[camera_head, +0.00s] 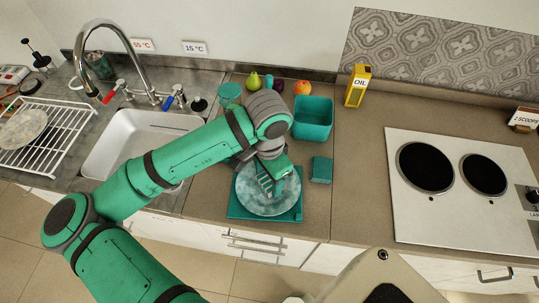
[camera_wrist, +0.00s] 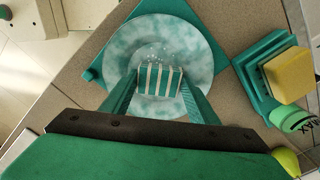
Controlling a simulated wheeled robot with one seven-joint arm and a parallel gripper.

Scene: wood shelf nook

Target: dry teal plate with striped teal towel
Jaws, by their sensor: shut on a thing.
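The teal-and-white mottled plate (camera_head: 283,205) lies face up on a square teal mat (camera_head: 238,212) on the counter. The plate (camera_wrist: 205,45) also shows in the wrist view, with small whitish drops on its surface beyond the towel. My gripper (camera_wrist: 160,82) is shut on the striped teal towel (camera_wrist: 160,77), a small folded block with white stripes. The towel is over the plate's middle and appears to touch it. In the head view, the towel (camera_head: 265,184) is partly covered by my gripper (camera_head: 268,178).
The wrist view shows a yellow sponge (camera_wrist: 291,74) in a teal holder (camera_wrist: 252,78). The sink (camera_head: 130,140) is left, the stove (camera_head: 460,220) right.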

